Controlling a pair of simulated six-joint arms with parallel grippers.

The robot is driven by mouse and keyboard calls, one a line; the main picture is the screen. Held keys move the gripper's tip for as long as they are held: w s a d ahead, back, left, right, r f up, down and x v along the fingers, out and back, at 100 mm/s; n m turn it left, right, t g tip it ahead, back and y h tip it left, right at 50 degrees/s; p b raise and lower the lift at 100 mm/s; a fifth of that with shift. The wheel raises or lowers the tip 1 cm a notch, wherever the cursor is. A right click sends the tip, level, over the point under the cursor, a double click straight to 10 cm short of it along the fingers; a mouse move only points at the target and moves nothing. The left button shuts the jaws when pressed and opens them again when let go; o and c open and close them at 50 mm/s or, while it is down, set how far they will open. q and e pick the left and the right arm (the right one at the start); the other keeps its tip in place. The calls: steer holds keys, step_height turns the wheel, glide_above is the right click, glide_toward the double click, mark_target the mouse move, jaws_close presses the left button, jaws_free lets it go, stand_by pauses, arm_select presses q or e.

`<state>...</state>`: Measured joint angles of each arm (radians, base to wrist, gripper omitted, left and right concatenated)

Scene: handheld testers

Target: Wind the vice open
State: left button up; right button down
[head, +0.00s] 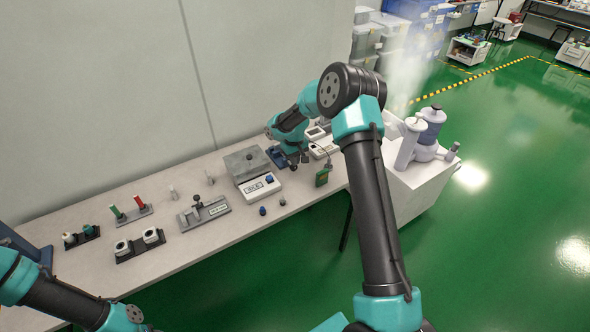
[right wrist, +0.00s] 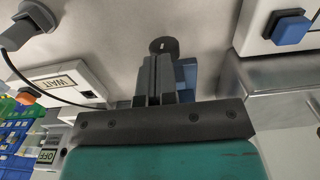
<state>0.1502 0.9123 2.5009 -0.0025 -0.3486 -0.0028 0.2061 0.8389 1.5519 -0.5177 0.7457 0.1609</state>
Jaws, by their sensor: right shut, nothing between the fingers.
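A small blue block that looks like the vice (head: 276,155) sits on the bench beside my right gripper (head: 299,161), between the scale and the white testers. In the right wrist view its blue body (right wrist: 188,72) is partly hidden behind my fingers. A dark round piece with a slot (right wrist: 163,45), perhaps the vice's handle end, shows just beyond the fingertips. My right gripper is shut and empty; its fingers (right wrist: 153,78) are close to the blue body, and I cannot tell whether they touch. My left arm comes in at the lower left, its gripper out of the picture.
A tester marked WAIT (right wrist: 58,80) and a green handheld tester (head: 322,177) are close by. A grey clamp fixture (head: 204,212) and several racks stand further left.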

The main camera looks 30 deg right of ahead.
steer(key=shift+a+f, duration=0.3)
steer(key=shift+a, duration=0.35)
stand_by(1.1)
steer(key=shift+r, duration=0.5)
steer(key=shift+d, duration=0.1)
steer(key=shift+d, duration=0.75)
steer(key=shift+f, duration=0.3)
steer(key=shift+a+r, duration=0.1)
steer(key=shift+a, duration=0.05)
stand_by(0.5)
